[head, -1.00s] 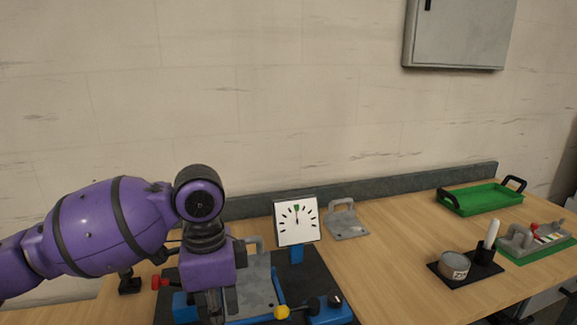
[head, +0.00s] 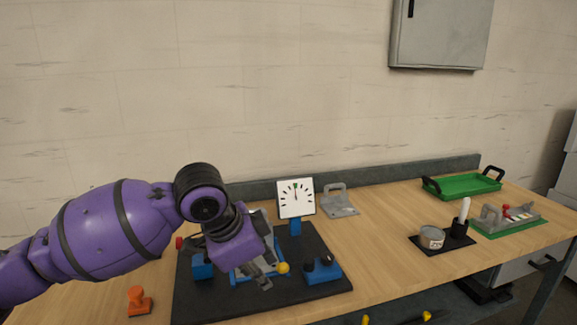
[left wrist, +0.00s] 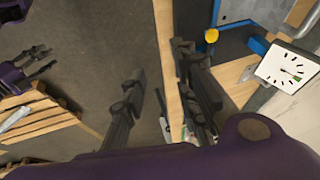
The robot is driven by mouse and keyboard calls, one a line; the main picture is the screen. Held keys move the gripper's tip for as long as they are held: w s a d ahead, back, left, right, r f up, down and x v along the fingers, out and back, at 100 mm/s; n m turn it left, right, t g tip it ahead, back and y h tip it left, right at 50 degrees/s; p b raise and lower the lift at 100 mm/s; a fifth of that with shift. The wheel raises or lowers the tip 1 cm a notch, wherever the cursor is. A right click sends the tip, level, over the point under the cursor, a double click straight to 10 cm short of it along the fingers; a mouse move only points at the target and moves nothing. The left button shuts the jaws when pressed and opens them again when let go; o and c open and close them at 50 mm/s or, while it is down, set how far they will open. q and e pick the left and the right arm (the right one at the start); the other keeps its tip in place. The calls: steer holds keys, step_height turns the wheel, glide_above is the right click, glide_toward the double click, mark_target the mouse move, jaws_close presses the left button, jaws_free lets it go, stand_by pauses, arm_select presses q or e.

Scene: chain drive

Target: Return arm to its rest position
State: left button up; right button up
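My left arm comes in from the left in the head view. Its purple left gripper (head: 262,280) hangs over the front part of the black base plate (head: 215,300), beside the yellow knob (head: 283,267). In the left wrist view, its two black fingers (left wrist: 160,62) are spread apart with nothing between them, over the table's front edge and the floor. My right gripper (left wrist: 40,62) shows at the left of the left wrist view, away from the bench, its fingers apart and empty. It is outside the head view.
The dial gauge (head: 296,198) stands behind the blue fixture (head: 321,270). An orange stamp-like piece (head: 139,302) stands left of the plate. A grey can (head: 432,237) and green tray (head: 462,187) are to the right. A wooden pallet (left wrist: 40,117) lies on the floor.

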arm_select(q)
steer(key=w+d+f+n+t+h, duration=0.2)
steer(key=w+d+f+t+h, duration=0.2)
steer(key=w+d, duration=0.15)
steer(key=s+a+f+n+t, duration=0.2)
steer(key=a+f+n+t, duration=0.2)
steer(key=f, duration=0.7)
steer(key=s+a+f+n+y, duration=0.5)
steer(key=s+a+f, duration=0.5)
steer(key=s+f, duration=0.5)
steer(key=s+a+f+n+g+y, duration=0.1)
steer(key=s+a+f, duration=0.1)
steer(key=s+f, duration=0.3)
steer(key=s+a+f+n+g+y, duration=0.1)
steer(key=s+f, duration=0.5)
steer(key=s, duration=0.6)
steer(key=shift+s+a+n+g, duration=0.4)
steer(key=shift+a+g, duration=0.2)
steer(key=shift+a, duration=0.3)
arm_select(e)
steer(key=shift+r, duration=0.15)
arm_select(q)
steer(key=shift+f, duration=0.1)
